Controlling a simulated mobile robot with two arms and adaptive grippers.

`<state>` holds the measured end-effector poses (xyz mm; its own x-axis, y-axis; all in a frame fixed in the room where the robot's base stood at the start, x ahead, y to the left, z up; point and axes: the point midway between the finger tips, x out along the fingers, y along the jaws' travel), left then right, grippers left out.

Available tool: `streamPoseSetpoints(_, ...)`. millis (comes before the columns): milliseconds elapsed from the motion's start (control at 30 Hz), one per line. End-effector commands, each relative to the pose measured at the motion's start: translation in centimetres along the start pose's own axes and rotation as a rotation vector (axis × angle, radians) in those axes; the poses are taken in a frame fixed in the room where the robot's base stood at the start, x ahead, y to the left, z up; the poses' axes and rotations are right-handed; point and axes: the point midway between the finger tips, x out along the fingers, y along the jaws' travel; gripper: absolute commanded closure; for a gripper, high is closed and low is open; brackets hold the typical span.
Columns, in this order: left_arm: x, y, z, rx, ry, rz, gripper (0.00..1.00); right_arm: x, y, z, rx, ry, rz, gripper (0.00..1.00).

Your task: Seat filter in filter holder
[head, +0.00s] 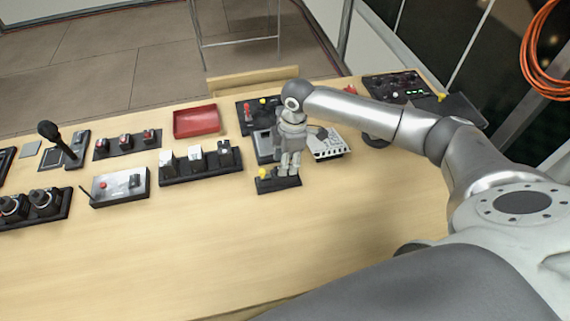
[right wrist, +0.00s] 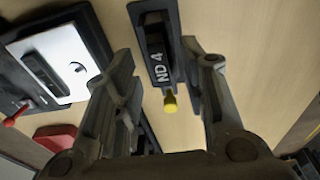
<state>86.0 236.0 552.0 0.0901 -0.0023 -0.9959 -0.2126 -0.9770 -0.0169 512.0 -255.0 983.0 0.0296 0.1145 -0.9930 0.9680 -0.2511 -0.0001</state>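A dark filter piece marked "ND 4" (right wrist: 158,60), with a yellow tab (right wrist: 169,101), lies in a long black base (right wrist: 139,22) in the right wrist view. In the head view, the yellow tab (head: 263,172) and black base (head: 280,185) show at the front of the row, partly hidden by my right gripper. My right gripper (head: 289,168) points down over this base. In the right wrist view its two fingers (right wrist: 160,72) are spread, with the filter piece between them and a gap on each side. Which fixture is the filter holder, I cannot tell. My left gripper is not in view.
A pale plate with a slot (right wrist: 62,62) on a dark base lies left of the filter in the right wrist view. A red tray (head: 195,121), black-based switch blocks (head: 200,166) and a white panel (head: 327,144) stand nearby. The table's front (head: 190,245) is clear.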

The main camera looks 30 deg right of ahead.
Motion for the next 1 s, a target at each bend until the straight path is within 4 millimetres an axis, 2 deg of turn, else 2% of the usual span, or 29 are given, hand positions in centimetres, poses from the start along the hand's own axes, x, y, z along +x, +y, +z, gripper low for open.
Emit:
streamPoseSetpoints(33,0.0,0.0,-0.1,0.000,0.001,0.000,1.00,-1.2,0.1,0.0,-0.002,0.001,0.004,0.61)
streamPoseSetpoints(200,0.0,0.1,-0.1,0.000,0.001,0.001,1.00,-5.0,0.1,-0.1,-0.002,0.001,0.004,0.61)
streamPoseSetpoints(433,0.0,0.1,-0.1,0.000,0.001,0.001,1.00,-8.6,0.1,0.0,0.000,0.001,0.001,0.61)
streamPoseSetpoints(600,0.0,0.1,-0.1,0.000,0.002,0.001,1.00,-9.5,0.0,0.0,-0.001,0.000,-0.001,0.61)
streamPoseSetpoints(1000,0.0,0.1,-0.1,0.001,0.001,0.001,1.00,-9.5,0.0,0.0,-0.001,0.000,-0.001,0.61)
